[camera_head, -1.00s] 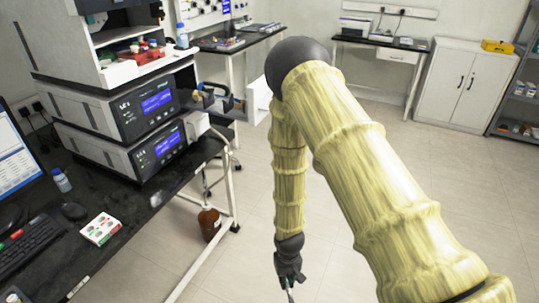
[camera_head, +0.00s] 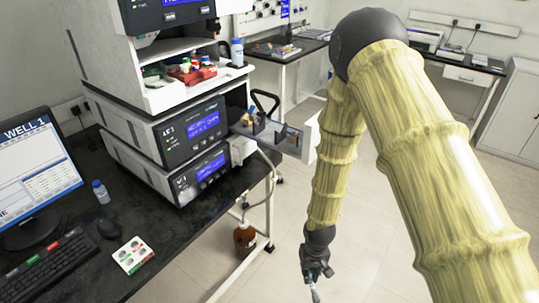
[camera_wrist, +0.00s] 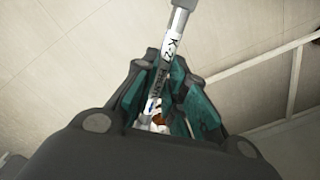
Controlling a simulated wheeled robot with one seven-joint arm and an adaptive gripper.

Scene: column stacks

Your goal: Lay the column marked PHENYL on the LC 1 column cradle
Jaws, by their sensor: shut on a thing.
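My gripper (camera_head: 314,270) hangs low over the floor, right of the bench, shut on a slim metal column (camera_head: 316,296). In the wrist view the column (camera_wrist: 180,20) sticks out between the teal-padded fingers of my gripper (camera_wrist: 172,85). Its white label shows "K-2" and smaller print that I cannot read for certain; the lower part is hidden between the fingers. The LC 1 stack (camera_head: 190,130) stands on the bench, with lit blue displays. At its right side is a bracket (camera_head: 255,122) with small items and a pale open panel (camera_head: 300,140); I cannot make out the cradle clearly there.
The black bench (camera_head: 150,225) carries a monitor (camera_head: 35,170), keyboard (camera_head: 45,268), mouse (camera_head: 108,229), a small bottle (camera_head: 101,192) and a marked card (camera_head: 133,255). A brown bottle (camera_head: 244,238) stands below by the bench leg. Floor right of the bench is clear.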

